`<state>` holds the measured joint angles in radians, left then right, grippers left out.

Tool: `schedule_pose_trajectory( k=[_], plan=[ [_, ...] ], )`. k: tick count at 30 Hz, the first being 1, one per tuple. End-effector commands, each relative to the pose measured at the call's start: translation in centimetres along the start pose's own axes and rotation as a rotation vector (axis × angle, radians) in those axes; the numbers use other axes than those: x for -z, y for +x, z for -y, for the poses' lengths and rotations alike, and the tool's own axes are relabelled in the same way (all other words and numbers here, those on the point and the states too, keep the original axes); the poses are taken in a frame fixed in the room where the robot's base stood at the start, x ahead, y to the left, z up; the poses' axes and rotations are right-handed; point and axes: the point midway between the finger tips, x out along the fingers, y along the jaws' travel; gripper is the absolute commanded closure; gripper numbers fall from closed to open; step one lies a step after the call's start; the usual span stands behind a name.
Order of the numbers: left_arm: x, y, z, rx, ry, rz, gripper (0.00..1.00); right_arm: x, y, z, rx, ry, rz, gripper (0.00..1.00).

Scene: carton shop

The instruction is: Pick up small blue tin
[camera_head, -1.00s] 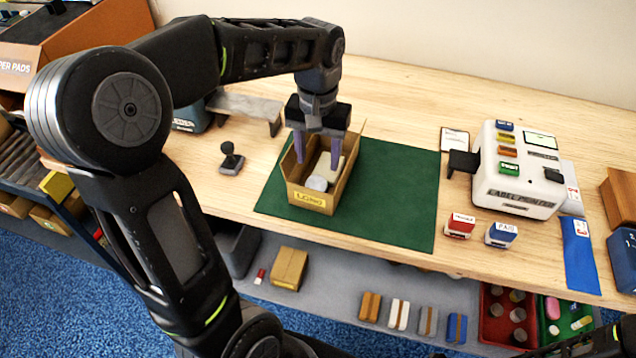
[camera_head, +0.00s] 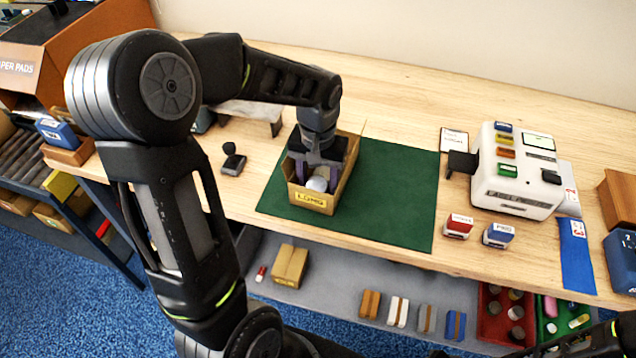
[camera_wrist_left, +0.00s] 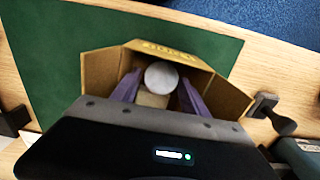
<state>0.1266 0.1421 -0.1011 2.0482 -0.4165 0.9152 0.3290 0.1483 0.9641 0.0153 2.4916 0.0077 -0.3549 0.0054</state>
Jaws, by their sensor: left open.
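A small round, flat-topped thing, pale grey-white (camera_head: 317,184), stands in the open carton (camera_head: 311,199) labelled "LONG" on the green mat. It also shows in the left wrist view (camera_wrist_left: 162,77). No clearly blue tin shows in the carton; I cannot tell if this round thing is the tin. My left gripper (camera_head: 316,174) is down inside the carton, open, its purple fingers on either side of the round thing. A beige block (camera_wrist_left: 152,99) lies beside it, partly hidden by the gripper.
The green mat (camera_head: 395,200) is clear right of the carton. A black-handled stamp (camera_head: 233,160) stands left of it. A white label printer (camera_head: 518,170) and red (camera_head: 459,226) and blue (camera_head: 499,235) stamps stand to the right. Red and green bins sit on the lower shelf.

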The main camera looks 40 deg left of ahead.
Motion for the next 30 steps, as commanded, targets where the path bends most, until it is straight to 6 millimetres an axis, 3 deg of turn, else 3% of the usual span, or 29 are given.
schedule_pose_trajectory(
  k=[19, 30],
  plan=[
    [0.02, 0.34, 0.01, 0.000, 0.000, -0.001, 0.48, 0.00, -0.02, 0.01, 0.000, 0.000, 0.000, 0.64],
    [0.02, 0.33, 0.01, 0.000, 0.000, -0.001, 0.78, 0.00, -0.02, 0.01, 0.000, 0.000, 0.000, 0.64]
  ],
)
